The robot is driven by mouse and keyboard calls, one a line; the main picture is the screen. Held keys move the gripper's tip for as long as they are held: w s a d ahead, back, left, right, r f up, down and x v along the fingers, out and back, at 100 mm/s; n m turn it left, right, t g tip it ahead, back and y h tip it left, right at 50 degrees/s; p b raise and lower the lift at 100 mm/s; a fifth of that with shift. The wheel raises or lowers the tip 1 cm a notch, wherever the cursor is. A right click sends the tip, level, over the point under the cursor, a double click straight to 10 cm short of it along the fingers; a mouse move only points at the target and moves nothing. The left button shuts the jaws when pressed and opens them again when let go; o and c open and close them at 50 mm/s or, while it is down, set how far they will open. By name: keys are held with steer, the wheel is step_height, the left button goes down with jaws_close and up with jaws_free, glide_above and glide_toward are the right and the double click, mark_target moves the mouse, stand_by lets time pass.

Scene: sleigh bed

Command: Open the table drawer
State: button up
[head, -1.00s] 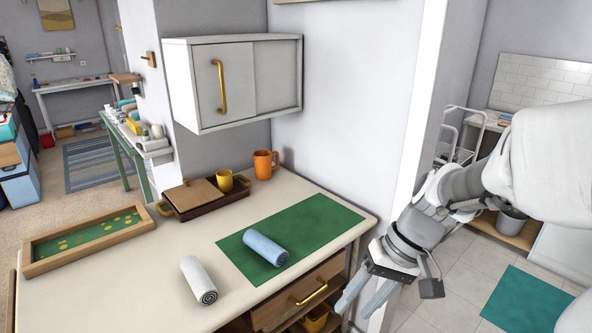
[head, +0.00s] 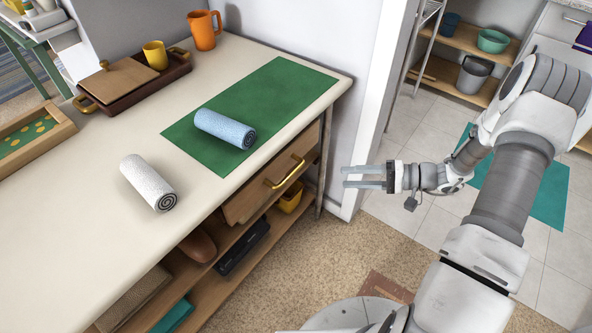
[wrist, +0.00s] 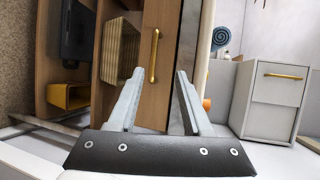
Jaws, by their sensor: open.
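The table drawer (head: 272,180) is a wooden front under the right end of the cream tabletop, with a gold bar handle (head: 285,172). It looks closed. In the wrist view the drawer front (wrist: 155,104) shows beyond my fingers, with its handle (wrist: 154,55) upright in the picture. My gripper (head: 345,177) is open and empty, to the right of the handle and apart from it in the head view. In the wrist view my gripper (wrist: 158,75) has its two fingers spread, with the handle beyond the gap between their tips.
A blue rolled towel (head: 225,129) lies on the green mat (head: 290,90); a white rolled towel (head: 148,183) lies to its left. Below the drawer, an open shelf holds a black box (head: 243,247) and a yellow bin (head: 291,197). A white wall end (head: 352,190) stands beside the table.

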step_height(320, 180, down, 2)
steer(key=w+t, duration=0.1)
steer(key=b, duration=0.3)
glide_toward(291, 173)
steer(key=shift+m, duration=0.3)
steer(key=x, duration=1)
steer(key=shift+f, duration=0.4)
steer(key=shift+c, duration=0.3)
jaws_close()
